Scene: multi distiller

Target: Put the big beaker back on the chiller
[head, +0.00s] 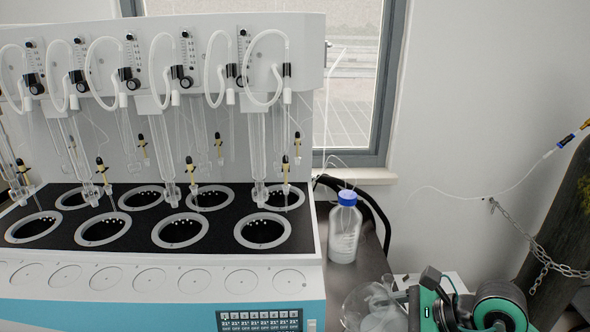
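I cannot tell for certain which thing is the chiller.
A blue-capped clear bottle (345,228) stands on the dark bench (372,262), with a black hose behind it. The distiller carries hanging glass tubes over several round wells. A dark gas cylinder (562,215) is chained at the right.

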